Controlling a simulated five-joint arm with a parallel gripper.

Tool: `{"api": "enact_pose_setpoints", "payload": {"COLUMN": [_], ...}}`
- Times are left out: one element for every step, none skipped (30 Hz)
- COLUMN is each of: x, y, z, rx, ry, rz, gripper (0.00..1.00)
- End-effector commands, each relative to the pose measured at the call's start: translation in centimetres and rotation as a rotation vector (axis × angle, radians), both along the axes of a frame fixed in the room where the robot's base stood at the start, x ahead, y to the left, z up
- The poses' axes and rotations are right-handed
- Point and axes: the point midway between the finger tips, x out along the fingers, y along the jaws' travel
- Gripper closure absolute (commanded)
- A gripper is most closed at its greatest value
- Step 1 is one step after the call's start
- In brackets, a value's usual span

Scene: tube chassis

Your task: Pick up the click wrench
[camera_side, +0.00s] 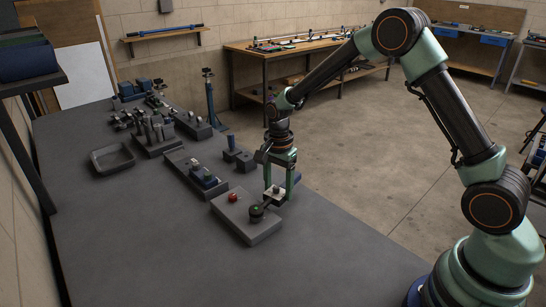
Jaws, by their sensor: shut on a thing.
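My gripper (279,192) points down over a low grey block (246,227) near the middle of the table. It is shut on a dark tool, which I take to be the click wrench (257,212). The wrench's round dark end with a small green mark shows in front of the fingers, just over the block. The rest of it is hidden behind the fingers. I cannot tell whether it touches the block. A small red part (233,197) sits on the same block, to the left of the gripper.
A grey fixture with a blue part (204,177) lies behind and left of the block. Small upright blocks (238,155) stand behind the gripper. A shallow dark tray (112,158) and several metal parts are farther left. The near table (160,250) is clear.

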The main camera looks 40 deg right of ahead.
Motion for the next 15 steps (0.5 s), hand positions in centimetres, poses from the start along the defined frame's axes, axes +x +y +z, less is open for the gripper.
{"api": "enact_pose_setpoints", "payload": {"x": [0.1,0.1,0.1,0.1,0.1,0.1,0.1,0.1,0.1,0.1,0.1,0.2,0.2,0.1,0.2], "y": [0.0,0.0,0.0,0.0,0.0,0.0,0.0,0.0,0.0,0.0,0.0,0.0,0.0,0.0,0.0], "z": [0.1,0.1,0.1,0.1,0.1,0.1,0.2,0.3,0.5,0.7,1.0,1.3,1.6,2.0,2.7], "rx": [0.000,0.000,0.000,0.000,0.000,0.000,0.000,0.000,-0.001,0.000,0.000,0.000,0.000,0.000,0.001], "ry": [-0.002,-0.002,-0.002,-0.002,-0.002,-0.002,-0.002,-0.002,-0.002,-0.003,-0.004,-0.005,-0.005,-0.005,-0.007], "rz": [0.000,0.000,0.000,0.000,0.000,0.000,0.000,0.000,0.000,0.000,0.000,0.000,0.000,0.000,0.000], "gripper": [1.00,1.00,1.00,1.00,1.00,1.00,1.00,1.00,1.00,1.00,1.00,1.00,1.00,1.00,1.00]}}
